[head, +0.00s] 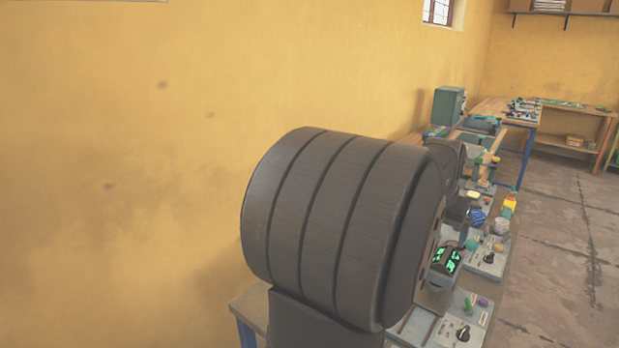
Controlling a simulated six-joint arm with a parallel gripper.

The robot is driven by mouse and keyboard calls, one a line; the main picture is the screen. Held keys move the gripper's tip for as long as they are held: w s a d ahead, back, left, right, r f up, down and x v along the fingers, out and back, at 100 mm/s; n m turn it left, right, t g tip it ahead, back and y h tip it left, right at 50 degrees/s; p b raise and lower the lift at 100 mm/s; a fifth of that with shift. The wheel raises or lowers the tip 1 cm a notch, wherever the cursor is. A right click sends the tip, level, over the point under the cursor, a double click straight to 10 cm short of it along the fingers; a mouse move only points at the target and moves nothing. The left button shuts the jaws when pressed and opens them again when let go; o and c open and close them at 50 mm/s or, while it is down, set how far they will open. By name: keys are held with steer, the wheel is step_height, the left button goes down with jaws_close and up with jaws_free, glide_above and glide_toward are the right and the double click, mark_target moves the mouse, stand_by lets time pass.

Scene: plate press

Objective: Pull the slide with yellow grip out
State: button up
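A large dark ribbed cylinder, which looks like a part of my own arm, fills the middle of the head view and hides much of the bench behind it. My gripper cannot be made out. A small pale yellow piece (473,194) shows on the bench just right of the dark cylinder; I cannot tell whether it is the slide's yellow grip. The slide itself cannot be made out.
Grey panels with knobs (488,262) and a dark box with green lit marks (446,260) line the bench. A grey-green cabinet (449,107) and a wooden table (507,110) stand behind. A yellow wall is at left; the floor at right is clear.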

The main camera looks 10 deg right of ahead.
steer(key=c, duration=0.7)
steer(key=shift+w+d+f, duration=0.1)
steer(key=shift+w, duration=0.05)
steer(key=shift+c, duration=1.4)
steer(key=w+d+f+n+g+y, duration=0.25)
steer(key=w+f+n, duration=0.95)
steer(key=n, duration=0.6)
steer(key=shift+g+y, duration=0.35)
steer(key=f, duration=1.6)
steer(key=shift+w+a, duration=0.15)
steer(key=shift+a, duration=0.2)
jaws_close()
